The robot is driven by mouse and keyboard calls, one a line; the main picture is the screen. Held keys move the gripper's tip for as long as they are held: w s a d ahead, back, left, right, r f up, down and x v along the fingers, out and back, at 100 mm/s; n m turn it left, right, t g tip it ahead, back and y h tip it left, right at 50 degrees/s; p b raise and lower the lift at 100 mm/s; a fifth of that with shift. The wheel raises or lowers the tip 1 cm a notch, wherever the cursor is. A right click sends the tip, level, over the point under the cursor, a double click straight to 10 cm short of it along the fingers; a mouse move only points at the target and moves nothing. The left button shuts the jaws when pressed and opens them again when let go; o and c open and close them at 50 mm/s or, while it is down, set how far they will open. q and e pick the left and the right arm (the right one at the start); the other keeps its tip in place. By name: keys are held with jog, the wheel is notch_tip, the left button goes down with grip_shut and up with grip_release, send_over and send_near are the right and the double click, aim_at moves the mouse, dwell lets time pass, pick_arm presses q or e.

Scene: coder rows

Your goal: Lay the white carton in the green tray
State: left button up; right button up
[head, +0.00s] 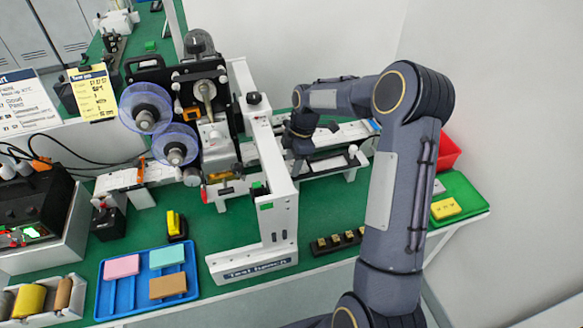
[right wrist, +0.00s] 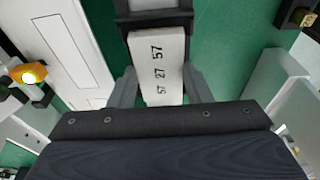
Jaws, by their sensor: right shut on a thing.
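The white carton (right wrist: 158,62), printed with dark numbers, shows in the right wrist view between the fingers of my right gripper (right wrist: 161,84). The gripper is shut on it. Its far end meets a dark grey part; I cannot tell whether it rests there. In the head view my right gripper (head: 301,140) is over the white rail unit right of the machine, and the carton cannot be made out there. The green tray (head: 468,191) is at the right end of the bench, partly behind my right arm. A yellow block (head: 445,208) lies in it. My left gripper is out of view.
A red bin (head: 448,153) stands behind the green tray. The white machine frame (head: 280,215) and reels (head: 146,107) stand left of my right gripper. A blue tray (head: 122,295) holds coloured blocks at front left. A dark strip with several yellowish pieces (head: 335,241) lies near the front edge.

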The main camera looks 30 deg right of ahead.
jog(key=shift+r+p, duration=1.3)
jog(key=shift+r, duration=0.9)
